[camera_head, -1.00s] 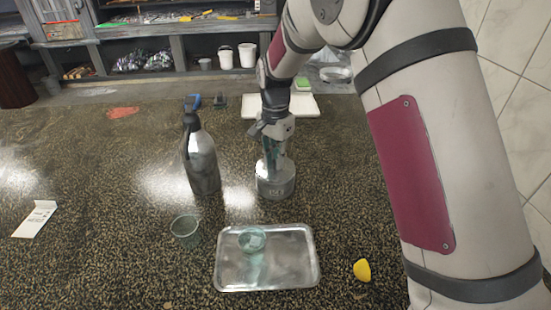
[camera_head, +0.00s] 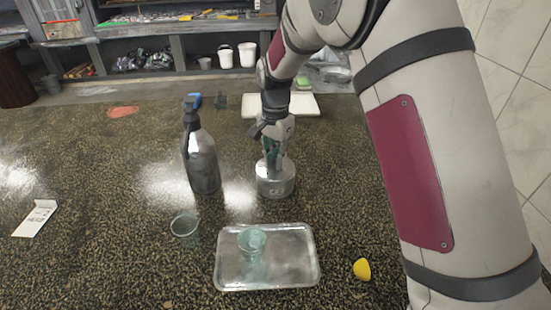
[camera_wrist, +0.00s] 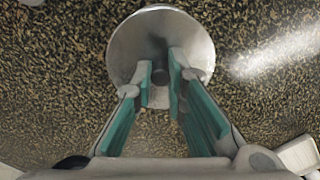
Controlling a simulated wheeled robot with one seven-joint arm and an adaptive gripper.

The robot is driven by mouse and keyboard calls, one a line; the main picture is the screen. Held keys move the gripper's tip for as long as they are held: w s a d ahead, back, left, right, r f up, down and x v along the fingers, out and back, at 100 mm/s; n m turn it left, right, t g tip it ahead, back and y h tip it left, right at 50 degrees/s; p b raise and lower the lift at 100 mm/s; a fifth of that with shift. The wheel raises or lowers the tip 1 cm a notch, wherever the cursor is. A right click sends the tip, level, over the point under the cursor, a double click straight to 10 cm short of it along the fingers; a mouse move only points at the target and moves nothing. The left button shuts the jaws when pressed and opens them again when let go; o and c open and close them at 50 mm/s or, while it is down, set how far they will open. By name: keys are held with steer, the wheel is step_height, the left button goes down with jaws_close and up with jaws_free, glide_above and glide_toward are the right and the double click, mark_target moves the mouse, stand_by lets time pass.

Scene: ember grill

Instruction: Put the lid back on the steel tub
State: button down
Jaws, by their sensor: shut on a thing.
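The round steel tub (camera_head: 276,187) stands on the speckled counter, upright, right of the bottle. My gripper (camera_head: 273,163) points straight down over it, with its fingertips at the tub's top. In the wrist view, the round steel lid (camera_wrist: 188,32) lies below the fingers, with a dark knob at its middle. My gripper (camera_wrist: 160,76) is shut on the knob, one green-padded finger on each side. The lid appears to sit at the tub's rim; I cannot tell whether a small gap remains. The fingers hide part of the lid.
A grey spray bottle (camera_head: 201,162) stands close left of the tub. In front are a steel tray (camera_head: 292,268) with a greenish glass (camera_head: 252,241) on it, another glass (camera_head: 185,229) and a yellow lemon piece (camera_head: 362,269). A white board (camera_head: 303,105) lies behind.

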stand_by(0.4)
steer(key=c, duration=1.1)
jaws_free()
steer(key=shift+o, duration=0.2)
steer(key=shift+r, duration=0.1)
steer(key=shift+r+p, duration=0.65)
steer(key=shift+r, duration=2.75)
jaws_close()
steer(key=shift+f, duration=0.35)
